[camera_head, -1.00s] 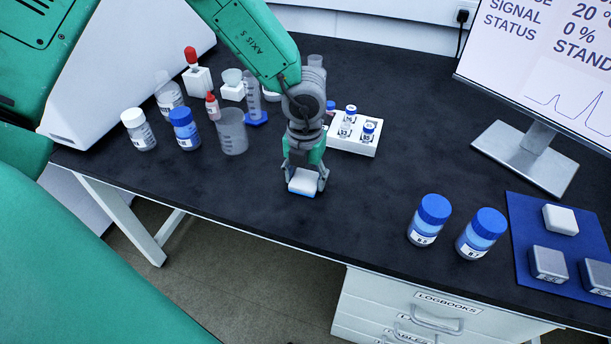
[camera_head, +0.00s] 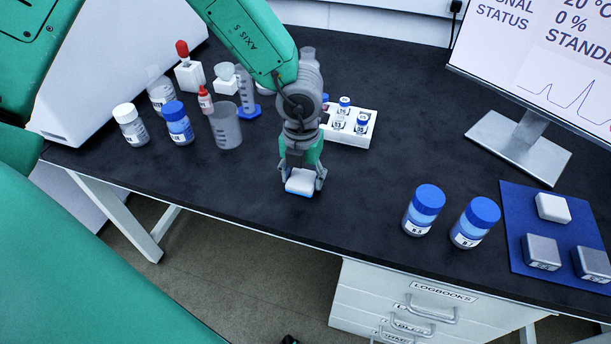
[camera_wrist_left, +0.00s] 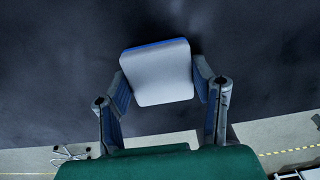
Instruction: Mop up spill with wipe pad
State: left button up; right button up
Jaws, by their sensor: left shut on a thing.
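My left gripper (camera_head: 301,184) is shut on the wipe pad (camera_head: 300,181), a white block with a blue underside. It holds the pad low at the black bench top, near the front edge. I cannot tell whether the pad touches the surface. In the left wrist view the pad (camera_wrist_left: 158,76) sits between both fingers of the gripper (camera_wrist_left: 161,88), with its white face toward the camera and a blue strip along its far edge. I cannot make out a spill in either view; the pad and arm hide part of the bench. My right gripper is not in view.
A grey beaker (camera_head: 226,125), bottles and droppers stand to the left. A white vial rack (camera_head: 354,137) is just behind the gripper. Two blue-capped bottles (camera_head: 424,210) and a blue mat (camera_head: 513,210) with blocks are at the right. Clear bench lies between.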

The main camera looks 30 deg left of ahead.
pick_arm(q)
jog(key=shift+s+a+p, duration=0.25)
jog(key=shift+a+p, duration=0.15)
jog(key=shift+a, duration=0.45)
jog(key=shift+s+a+p, duration=0.2)
jog(key=shift+a+p, duration=0.15)
jog(key=shift+a, duration=0.45)
jog(key=shift+w+d, duration=0.1)
jog(key=shift+d, duration=0.05)
jog(key=shift+w+d, duration=0.2)
jog(key=shift+d, duration=0.65)
notch_tip(320, 180, up, 7)
jog(key=p, duration=0.7)
jog(key=shift+r+p, duration=0.1)
jog(key=shift+p, duration=0.2)
